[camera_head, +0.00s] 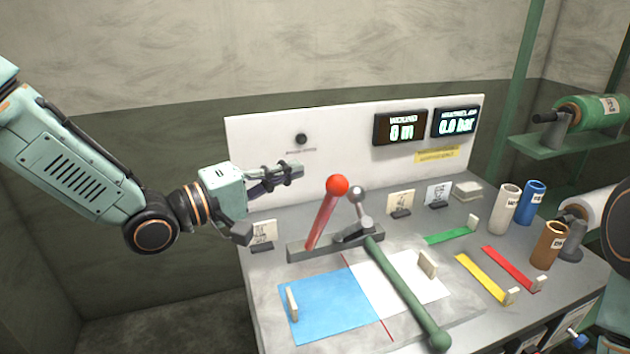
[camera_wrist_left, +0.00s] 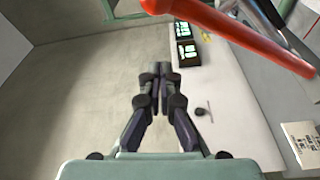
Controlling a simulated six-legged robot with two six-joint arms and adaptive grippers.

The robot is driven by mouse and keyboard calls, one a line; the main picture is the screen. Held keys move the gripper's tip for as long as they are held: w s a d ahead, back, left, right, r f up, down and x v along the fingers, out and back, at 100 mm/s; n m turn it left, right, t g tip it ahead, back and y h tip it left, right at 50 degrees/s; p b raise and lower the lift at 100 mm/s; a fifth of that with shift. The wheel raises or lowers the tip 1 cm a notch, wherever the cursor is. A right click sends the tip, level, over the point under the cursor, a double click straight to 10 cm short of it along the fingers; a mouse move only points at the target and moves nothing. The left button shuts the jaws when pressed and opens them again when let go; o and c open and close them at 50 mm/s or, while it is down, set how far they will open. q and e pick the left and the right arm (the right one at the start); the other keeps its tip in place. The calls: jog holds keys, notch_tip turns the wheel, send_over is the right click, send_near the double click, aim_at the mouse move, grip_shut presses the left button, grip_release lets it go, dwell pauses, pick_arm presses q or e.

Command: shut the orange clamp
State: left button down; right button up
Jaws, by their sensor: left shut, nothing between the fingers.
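The orange clamp lever (camera_head: 323,218), with a round red-orange knob, stands up from a grey base bar, leaning slightly right at its top. It also shows in the left wrist view as an orange bar (camera_wrist_left: 240,35) across the upper right. My left gripper (camera_head: 298,172) is shut and empty, above and left of the knob, in front of the white back panel. In the left wrist view its fingertips (camera_wrist_left: 160,72) are together, apart from the lever. My right gripper is not in view.
A second lever with a grey ball (camera_head: 358,194) stands just right of the orange one. A long green bar (camera_head: 405,290) crosses the bench over blue and white sheets. Small cards, colored strips and upright tubes (camera_head: 530,200) fill the right side. Two displays (camera_head: 400,127) hang on the panel.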

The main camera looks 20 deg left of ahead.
pick_arm(q)
jog(key=d, duration=0.5)
jog(key=shift+s+d, duration=0.15)
dwell(0.4)
jog(key=shift+f, duration=0.1)
jog(key=shift+w+f, duration=0.2)
